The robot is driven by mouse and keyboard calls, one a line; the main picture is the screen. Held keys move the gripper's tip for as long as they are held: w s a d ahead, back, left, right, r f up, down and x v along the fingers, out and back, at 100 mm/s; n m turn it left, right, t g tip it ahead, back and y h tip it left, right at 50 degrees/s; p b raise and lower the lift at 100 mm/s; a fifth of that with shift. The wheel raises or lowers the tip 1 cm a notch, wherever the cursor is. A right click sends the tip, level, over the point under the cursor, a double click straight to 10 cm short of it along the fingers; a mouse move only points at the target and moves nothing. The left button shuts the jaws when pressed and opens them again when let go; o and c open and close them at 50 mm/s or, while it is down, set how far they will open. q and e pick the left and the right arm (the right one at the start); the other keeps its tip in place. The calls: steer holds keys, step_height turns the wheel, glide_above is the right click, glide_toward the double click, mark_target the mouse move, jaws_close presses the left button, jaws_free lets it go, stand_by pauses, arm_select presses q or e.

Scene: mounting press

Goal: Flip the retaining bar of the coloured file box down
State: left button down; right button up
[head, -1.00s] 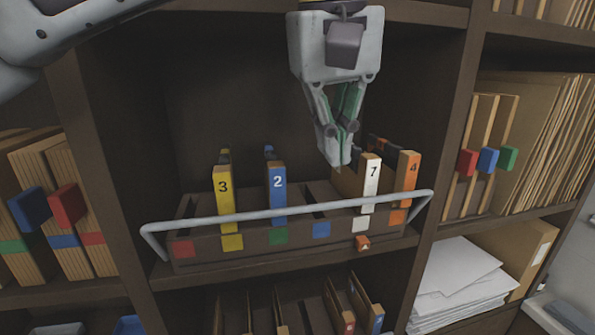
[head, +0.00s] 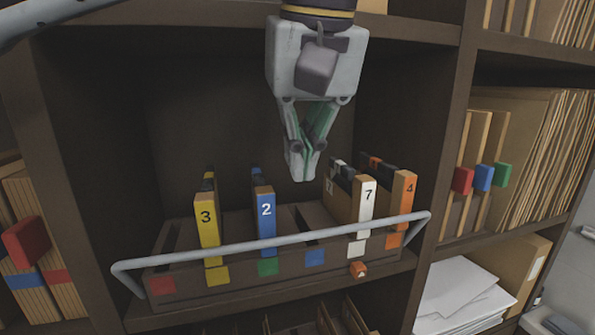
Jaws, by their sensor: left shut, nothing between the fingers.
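The file box (head: 190,284) sits on the middle shelf, with a row of coloured squares along its front. It holds a yellow file marked 3 (head: 206,231), a blue file marked 2 (head: 266,222), a white file marked 7 (head: 366,205) and an orange file marked 4 (head: 405,199). The grey retaining bar (head: 290,243) spans the front, crossing before the files. My left gripper (head: 304,172) is shut and empty, pointing down above the box between the blue and white files, apart from the bar. My right gripper is not in view.
Shelf uprights stand at both sides of the box, and a shelf board (head: 200,27) runs above. An orange piece (head: 357,269) is at the box's lower front. Papers (head: 460,286) lie at lower right. Files fill the neighbouring bays.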

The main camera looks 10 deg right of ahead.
arm_select(q)
steer(key=x, duration=0.9)
steer(key=shift+f+p, duration=0.25)
steer(key=shift+p, duration=0.2)
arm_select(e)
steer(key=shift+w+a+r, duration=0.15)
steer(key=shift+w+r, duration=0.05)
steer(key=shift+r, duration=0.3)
arm_select(q)
steer(key=shift+w, duration=0.1)
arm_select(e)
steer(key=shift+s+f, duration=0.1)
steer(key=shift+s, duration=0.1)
